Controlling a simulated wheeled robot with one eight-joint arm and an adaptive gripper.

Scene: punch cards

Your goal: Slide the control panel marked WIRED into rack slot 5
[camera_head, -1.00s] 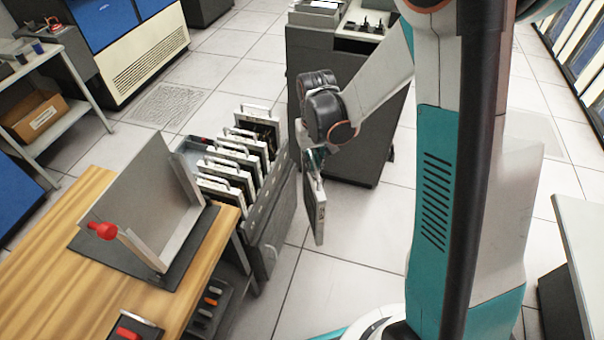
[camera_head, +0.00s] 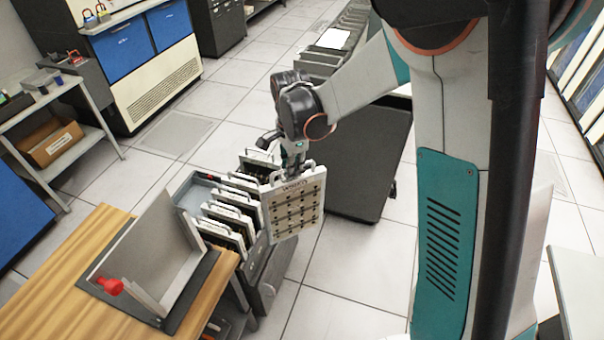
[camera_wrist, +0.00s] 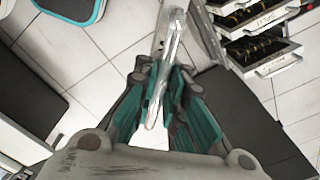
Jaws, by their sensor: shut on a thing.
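My gripper (camera_head: 294,158) is shut on the top handle of a panel (camera_head: 293,207) and holds it upright in the air. The panel's pale face with dark rows faces the head camera; its small top lettering is too blurred to read surely. In the wrist view, teal fingers (camera_wrist: 166,95) close on the handle (camera_wrist: 162,70). The grey rack (camera_head: 268,290) stands behind and left of the held panel, with several handled panels (camera_head: 232,212) upright in it. The held panel hides part of the rack, and I cannot tell the slot numbers.
A wooden table (camera_head: 60,280) at the left carries a tilted grey board frame (camera_head: 150,245) with a red knob (camera_head: 110,286). A dark cabinet (camera_head: 365,170) stands behind my arm. A shelf holds a cardboard box (camera_head: 50,142). Tiled floor is clear right of the rack.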

